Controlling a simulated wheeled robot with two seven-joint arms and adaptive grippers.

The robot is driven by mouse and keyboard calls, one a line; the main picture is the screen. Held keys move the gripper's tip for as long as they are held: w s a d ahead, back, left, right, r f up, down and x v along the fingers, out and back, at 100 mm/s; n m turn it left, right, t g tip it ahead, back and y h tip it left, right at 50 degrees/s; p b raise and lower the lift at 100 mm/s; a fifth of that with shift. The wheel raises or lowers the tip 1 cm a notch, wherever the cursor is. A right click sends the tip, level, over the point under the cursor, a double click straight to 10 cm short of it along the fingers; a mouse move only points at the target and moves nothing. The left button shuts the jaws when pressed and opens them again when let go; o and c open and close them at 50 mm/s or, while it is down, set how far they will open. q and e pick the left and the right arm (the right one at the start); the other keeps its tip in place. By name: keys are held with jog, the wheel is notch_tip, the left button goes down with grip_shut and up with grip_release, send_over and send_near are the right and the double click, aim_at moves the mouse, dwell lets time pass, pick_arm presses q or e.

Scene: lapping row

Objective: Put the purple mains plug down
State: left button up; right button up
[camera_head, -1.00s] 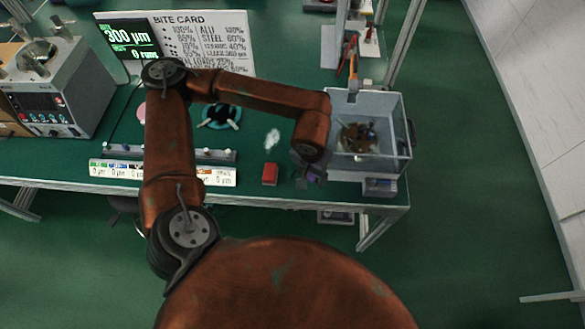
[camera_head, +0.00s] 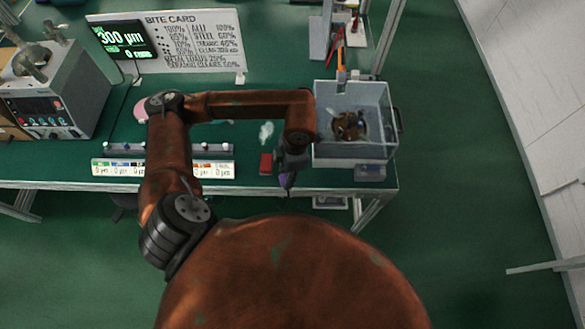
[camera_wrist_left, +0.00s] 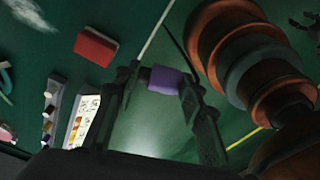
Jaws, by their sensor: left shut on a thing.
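The purple mains plug (camera_wrist_left: 165,80) sits between the two dark fingers of my left gripper (camera_wrist_left: 163,82) in the left wrist view. The gripper is shut on it. In the head view my left gripper (camera_head: 287,182) hangs at the front edge of the green bench (camera_head: 225,130), just right of a red block. Only a small purple patch of the plug (camera_head: 286,181) shows there, and the arm hides most of it.
The red block (camera_head: 266,163) lies left of the gripper, and also shows in the wrist view (camera_wrist_left: 96,46). A clear bin (camera_head: 352,150) with brown items stands to the right. A label strip (camera_head: 215,170) lies along the front edge. The bite card (camera_head: 195,45) stands behind.

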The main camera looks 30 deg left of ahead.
pick_arm(q)
jog(key=s+a+n+h+p, duration=0.2)
jog(key=s+a+n+p, duration=0.15)
jog(key=n, duration=1.15)
jog(key=w+f, duration=0.2)
jog(key=w, duration=0.2)
jog(key=w+f, duration=0.3)
jog(key=w+f+b, duration=0.1)
jog(key=w+f, duration=0.2)
jog(key=w, duration=0.1)
jog(key=shift+w+a, duration=0.3)
jog(key=shift+w, duration=0.05)
jog(key=shift+w+f, duration=0.6)
notch_tip(320, 180, down, 3)
jog(key=shift+f, duration=0.1)
jog(key=shift+w+a, duration=0.1)
jog(key=shift+f, duration=0.15)
